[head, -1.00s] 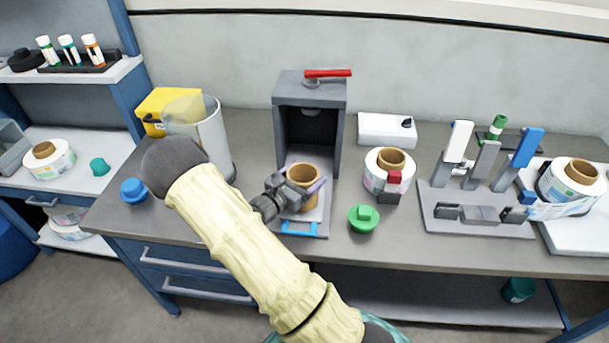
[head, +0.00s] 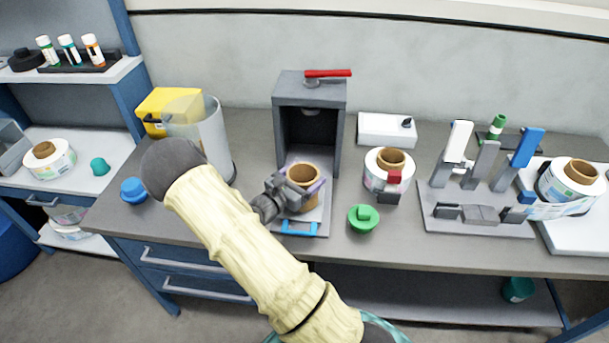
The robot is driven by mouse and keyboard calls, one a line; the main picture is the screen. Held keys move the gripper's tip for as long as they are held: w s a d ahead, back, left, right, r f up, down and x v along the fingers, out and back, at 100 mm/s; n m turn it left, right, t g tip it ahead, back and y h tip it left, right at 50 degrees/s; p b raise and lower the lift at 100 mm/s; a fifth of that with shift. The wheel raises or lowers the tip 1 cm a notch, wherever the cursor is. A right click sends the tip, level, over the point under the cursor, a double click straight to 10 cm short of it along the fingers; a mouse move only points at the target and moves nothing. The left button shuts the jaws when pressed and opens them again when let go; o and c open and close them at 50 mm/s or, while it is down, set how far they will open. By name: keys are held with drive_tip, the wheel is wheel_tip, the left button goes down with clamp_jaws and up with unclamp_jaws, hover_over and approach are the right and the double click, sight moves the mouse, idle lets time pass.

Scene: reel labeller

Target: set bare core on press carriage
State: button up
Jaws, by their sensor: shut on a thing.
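The bare core (head: 303,174) is a short brown cardboard tube, upright, with its open top showing. My gripper (head: 305,190) is shut on it, reaching in from the lower left. The press (head: 311,92) is a dark grey open-fronted box with a red lever (head: 328,73) on top. Its carriage (head: 311,228) is a light plate with a blue front edge, pulled out in front of the press. The core is over the carriage plate. The gripper hides its lower part, so I cannot tell whether it touches the plate.
A green knobbed disc (head: 363,219) and a label reel (head: 388,172) stand close to the right of the press. A clear bin (head: 208,140) stands at left, with a blue knob (head: 133,190) near it. A grey fixture (head: 478,213) stands further right.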

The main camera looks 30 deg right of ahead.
drive_tip(key=shift+f+b, duration=0.4)
drive_tip(key=shift+f, duration=0.2)
drive_tip(key=o, duration=0.7)
drive_tip(key=p+v, duration=0.2)
drive_tip(key=v, duration=0.9)
idle(0.7)
drive_tip(key=shift+w, duration=0.1)
idle(0.6)
